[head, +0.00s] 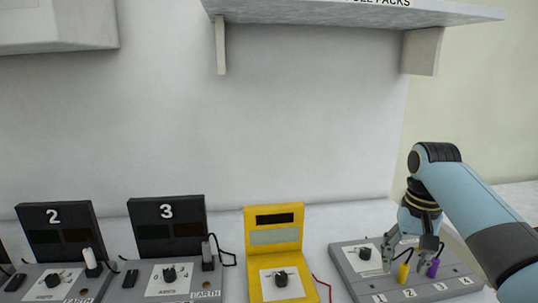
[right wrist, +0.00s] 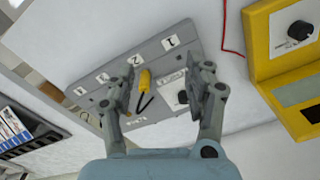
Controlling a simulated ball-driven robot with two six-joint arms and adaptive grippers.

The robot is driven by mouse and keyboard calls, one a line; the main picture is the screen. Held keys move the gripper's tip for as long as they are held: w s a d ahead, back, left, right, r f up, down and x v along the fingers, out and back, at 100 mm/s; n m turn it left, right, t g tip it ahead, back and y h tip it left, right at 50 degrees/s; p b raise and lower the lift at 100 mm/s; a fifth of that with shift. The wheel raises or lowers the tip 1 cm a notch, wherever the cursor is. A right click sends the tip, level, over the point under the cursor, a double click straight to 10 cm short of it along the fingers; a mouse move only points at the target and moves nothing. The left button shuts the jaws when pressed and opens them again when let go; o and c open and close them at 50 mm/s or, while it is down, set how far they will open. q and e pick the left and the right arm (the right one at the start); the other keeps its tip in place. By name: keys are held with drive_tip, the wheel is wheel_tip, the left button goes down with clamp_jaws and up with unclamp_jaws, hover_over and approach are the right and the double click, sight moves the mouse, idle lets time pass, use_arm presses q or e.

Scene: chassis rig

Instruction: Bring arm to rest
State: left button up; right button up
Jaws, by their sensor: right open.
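My right arm comes in from the right in the head view. Its gripper (head: 410,256) is over the grey numbered panel (head: 355,285) at the right end of the bench. In the right wrist view the gripper (right wrist: 162,78) is open, with nothing between its fingers held. A yellow plug (head: 403,272) is at the panel near the fingertips; it also shows in the right wrist view (right wrist: 145,80), between the fingers and apart from them. A purple plug (head: 433,268) is just right of it. My left gripper is not in view.
A yellow meter (head: 255,288) with a dial and red lead stands left of the panel. Black-screened units marked 3 (head: 167,231) and 2 (head: 58,236) stand farther left. A shelf (head: 360,14) hangs above on the wall. The space between shelf and bench is clear.

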drive_tip(key=s+f+n+t, duration=0.15)
drive_tip(key=s+f, duration=0.35)
drive_tip(key=s, duration=0.9)
drive_tip(key=s+r+n+t, duration=0.1)
drive_tip(key=s+r, duration=0.1)
drive_tip(key=s, duration=0.3)
drive_tip(key=s+r+n+h, duration=0.1)
drive_tip(key=s+r, duration=0.1)
drive_tip(key=s, duration=0.4)
drive_tip(key=s+r+n+t, duration=0.1)
drive_tip(key=s+r, duration=0.2)
drive_tip(key=s, duration=0.2)
wheel_tip(320, 180, down, 36)
drive_tip(key=s+d+f+g+b, duration=0.1)
drive_tip(key=s+d+g+b, duration=0.15)
drive_tip(key=b, duration=0.75)
use_arm(q)
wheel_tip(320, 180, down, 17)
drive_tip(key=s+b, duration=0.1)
drive_tip(key=b, duration=0.5)
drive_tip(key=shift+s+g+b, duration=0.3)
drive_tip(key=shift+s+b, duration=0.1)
use_arm(e)
drive_tip(key=s+f, duration=1.8)
drive_tip(key=f, duration=0.4)
drive_tip(key=shift+s+d+f, duration=0.3)
drive_tip(key=shift+s+d, duration=0.05)
